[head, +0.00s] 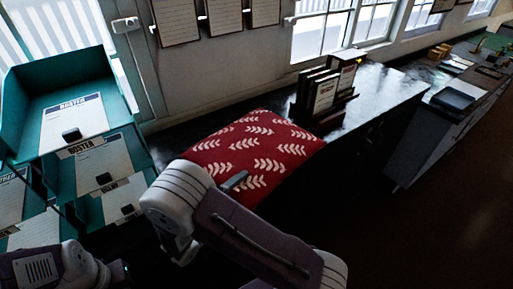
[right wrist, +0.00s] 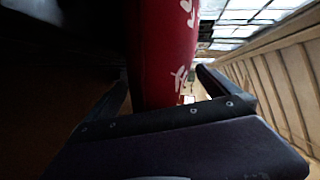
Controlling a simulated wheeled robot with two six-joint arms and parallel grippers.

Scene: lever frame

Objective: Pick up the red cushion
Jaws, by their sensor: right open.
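The red cushion (head: 255,148) with white leaf patterns lies on the dark counter near the middle of the head view. My right gripper (head: 236,181) is at the cushion's near edge, and my wrist hides part of it. In the right wrist view the gripper (right wrist: 163,80) is open, with one finger on each side of the cushion's red edge (right wrist: 162,45). I cannot tell whether either finger touches the cushion. My left gripper is not in view; only part of my left arm shows at the bottom left.
A teal rack (head: 22,92) with papers in its trays stands left of the cushion. A dark holder with upright books (head: 325,92) stands just behind it to the right. A wall with windows runs behind.

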